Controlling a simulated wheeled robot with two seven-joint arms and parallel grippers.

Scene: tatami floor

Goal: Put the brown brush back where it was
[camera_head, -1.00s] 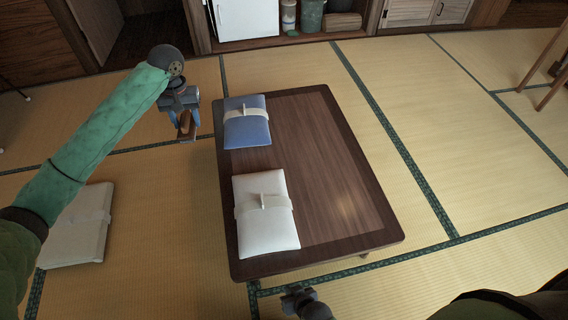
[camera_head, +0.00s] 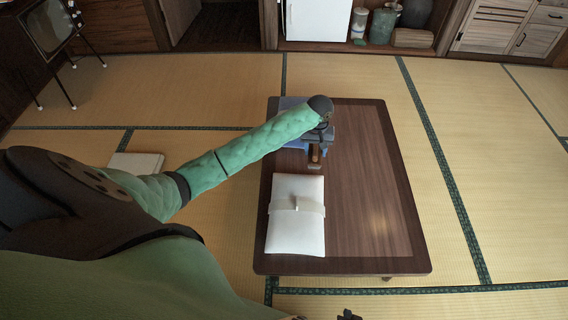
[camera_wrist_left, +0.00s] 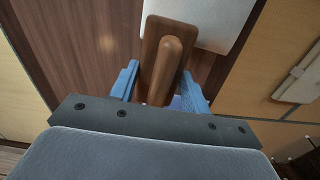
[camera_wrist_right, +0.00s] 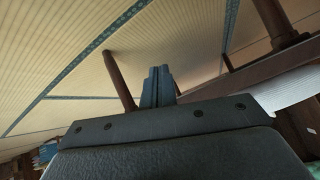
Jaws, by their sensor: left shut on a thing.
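The brown brush (camera_wrist_left: 172,55) is wooden, with a raised ridge handle. My left gripper (camera_wrist_left: 160,78) is shut on it, one blue finger on each side. In the head view the brush (camera_head: 315,155) is over the low dark table (camera_head: 365,180), between the blue bundle (camera_head: 290,103) and the white bundle (camera_head: 296,240). I cannot tell its exact height above the table. My forearm and gripper partly hide the blue bundle. My right gripper (camera_wrist_right: 158,88) is shut and empty, low near the table legs.
Another white bundle (camera_head: 135,164) lies on the tatami at left. The table's right half is bare. At the back are a white cabinet door (camera_head: 318,20), a bucket (camera_head: 381,26) and a brown box (camera_head: 413,38). A television (camera_head: 48,27) stands at far left.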

